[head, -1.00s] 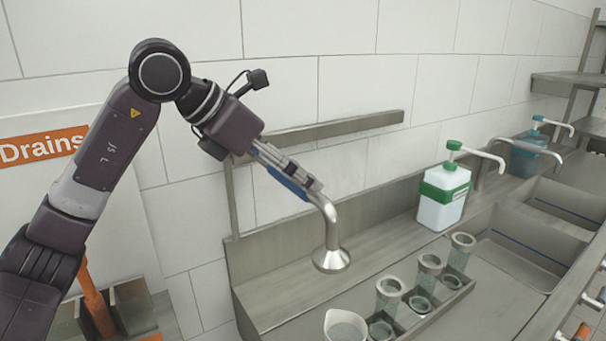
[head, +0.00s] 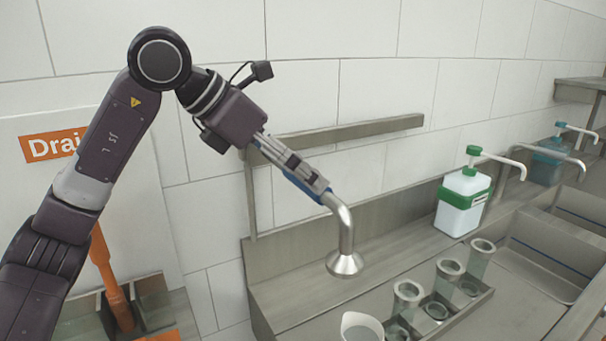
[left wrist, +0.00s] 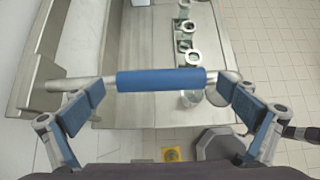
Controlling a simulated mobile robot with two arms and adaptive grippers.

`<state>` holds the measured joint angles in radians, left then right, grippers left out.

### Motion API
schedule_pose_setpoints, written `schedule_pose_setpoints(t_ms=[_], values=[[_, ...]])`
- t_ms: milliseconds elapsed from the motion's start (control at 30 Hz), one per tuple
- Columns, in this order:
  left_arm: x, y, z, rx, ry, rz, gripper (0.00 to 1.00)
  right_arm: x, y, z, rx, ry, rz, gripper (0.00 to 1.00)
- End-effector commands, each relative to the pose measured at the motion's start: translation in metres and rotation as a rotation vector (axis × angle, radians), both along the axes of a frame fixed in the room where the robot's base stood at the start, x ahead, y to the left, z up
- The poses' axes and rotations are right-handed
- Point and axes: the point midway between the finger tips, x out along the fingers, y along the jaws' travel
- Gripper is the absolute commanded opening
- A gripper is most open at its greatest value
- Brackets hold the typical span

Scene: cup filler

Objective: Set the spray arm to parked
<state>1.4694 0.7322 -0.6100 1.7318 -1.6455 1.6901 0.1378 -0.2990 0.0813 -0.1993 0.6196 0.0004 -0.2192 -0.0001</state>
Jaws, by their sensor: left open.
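The spray arm (head: 346,222) is a bent metal pipe with a blue sleeve and a flared round head (head: 345,264) pointing down over the sink counter. My left gripper (head: 316,183) is at the sleeve and hides part of it in the head view. In the left wrist view the blue sleeve (left wrist: 160,79) lies crosswise in front of my left gripper (left wrist: 161,92), whose fingers are spread wide near the sleeve's two ends. I cannot tell whether they touch the pipe. My right gripper is not in view.
A rack (head: 470,305) with several glasses stands below and right of the spray head. A white-and-green pump bottle (head: 462,203) stands by the back wall, with a teal one (head: 547,163) farther right. A wall rail (head: 345,134) runs behind my gripper.

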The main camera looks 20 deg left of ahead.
Motion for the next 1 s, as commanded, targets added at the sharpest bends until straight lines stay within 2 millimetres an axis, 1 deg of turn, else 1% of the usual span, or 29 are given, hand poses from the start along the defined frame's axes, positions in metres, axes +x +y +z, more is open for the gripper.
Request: schedule_pose_setpoints(t_ms=[33,200,300,433,600,1000], values=[[-0.005,0.006,0.01,-0.002,-0.006,0.003,1.0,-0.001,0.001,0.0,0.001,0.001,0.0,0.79],[-0.024,0.025,0.036,0.0,-0.005,0.004,1.0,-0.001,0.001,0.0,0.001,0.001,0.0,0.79],[-0.034,0.036,0.05,-0.001,-0.005,0.004,1.0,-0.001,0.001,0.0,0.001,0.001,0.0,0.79],[-0.044,0.045,0.062,-0.001,-0.003,0.003,1.0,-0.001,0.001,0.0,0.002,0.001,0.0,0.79],[-0.05,0.05,0.069,0.001,-0.001,0.002,1.0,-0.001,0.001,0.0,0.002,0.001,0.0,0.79],[-0.05,0.051,0.07,0.0,0.0,0.001,1.0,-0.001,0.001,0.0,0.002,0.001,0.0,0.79]])
